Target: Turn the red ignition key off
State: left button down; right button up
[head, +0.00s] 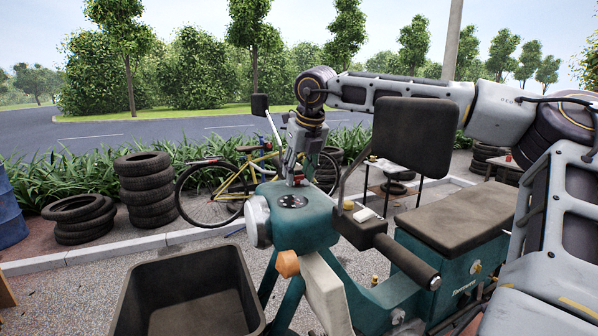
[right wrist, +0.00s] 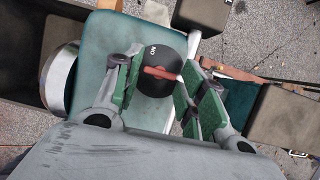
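The red ignition key (right wrist: 160,73) sits on a round black dial (right wrist: 150,84) on top of the teal cart housing (head: 310,224). The white "ON" marking shows at the dial's upper edge in the right wrist view. The key's bar lies roughly crosswise there. My right gripper (head: 292,182) points down just above the dial (head: 291,202). In the right wrist view its green-padded fingers (right wrist: 160,88) are spread on either side of the key, with a gap left around it. Contact with the dial cannot be told. My left gripper is not in view.
A black mirror (head: 414,135) on a bent stalk and a black handle grip (head: 406,261) are close right of the gripper. A headlamp (head: 258,222) is on the housing's left. A dark open bin (head: 187,292) stands front left. Tyres (head: 146,190) and a bicycle (head: 235,180) stand behind.

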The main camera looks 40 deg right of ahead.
jog(key=shift+o, duration=0.8)
jog(key=shift+r, duration=0.1)
jog(key=v, duration=1.1)
jog(key=shift+r, duration=0.4)
jog(key=shift+s, duration=0.15)
jog(key=shift+s+f, duration=0.1)
